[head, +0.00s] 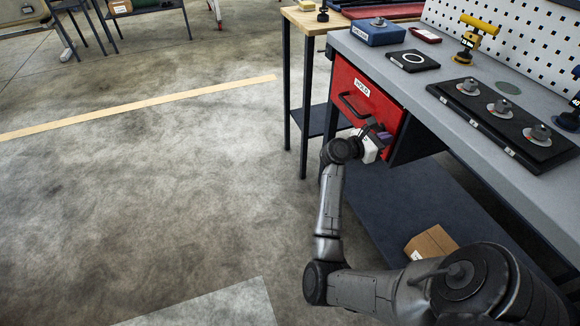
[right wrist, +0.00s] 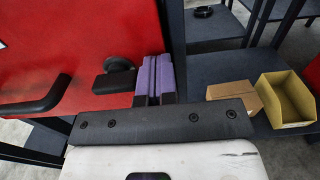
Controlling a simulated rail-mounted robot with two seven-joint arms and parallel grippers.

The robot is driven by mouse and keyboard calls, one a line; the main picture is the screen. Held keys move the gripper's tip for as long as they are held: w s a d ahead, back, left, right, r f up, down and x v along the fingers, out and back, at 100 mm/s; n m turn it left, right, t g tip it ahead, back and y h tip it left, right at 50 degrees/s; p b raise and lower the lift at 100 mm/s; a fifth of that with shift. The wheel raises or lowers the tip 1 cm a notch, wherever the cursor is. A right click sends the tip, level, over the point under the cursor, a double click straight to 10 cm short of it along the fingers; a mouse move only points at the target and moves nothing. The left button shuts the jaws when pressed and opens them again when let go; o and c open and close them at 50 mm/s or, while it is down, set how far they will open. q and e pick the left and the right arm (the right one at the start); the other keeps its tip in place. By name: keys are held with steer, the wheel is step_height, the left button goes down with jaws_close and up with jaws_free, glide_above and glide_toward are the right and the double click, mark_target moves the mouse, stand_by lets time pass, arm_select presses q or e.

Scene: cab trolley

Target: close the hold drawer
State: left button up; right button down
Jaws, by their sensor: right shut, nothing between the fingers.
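The hold drawer (head: 350,80) has a red front with a white "HOLD" label and a black bar handle (head: 354,106). It sits under the grey benchtop, and its front looks close to the bench frame; I cannot tell if a small gap is left. My right gripper (head: 380,135) is at the lower right part of the red front. In the right wrist view the red front (right wrist: 75,55) fills the left, and the purple fingers (right wrist: 153,75) are shut together, empty, near its right edge. Whether they touch it is unclear. The handle (right wrist: 40,97) is left of them. My left gripper is out of view.
On the benchtop (head: 455,125) stand a blue box (head: 377,33), a black tray with several metal pieces (head: 505,120) and a yellow tool (head: 477,35). A cardboard box (head: 430,243) is on the lower shelf (head: 400,200).

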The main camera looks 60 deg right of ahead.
steer(key=shift+d+f, duration=0.1)
steer(key=shift+f, duration=0.1)
stand_by(0.4)
steer(key=p+v, duration=0.2)
steer(key=v, duration=1.2)
steer(key=shift+r, duration=0.25)
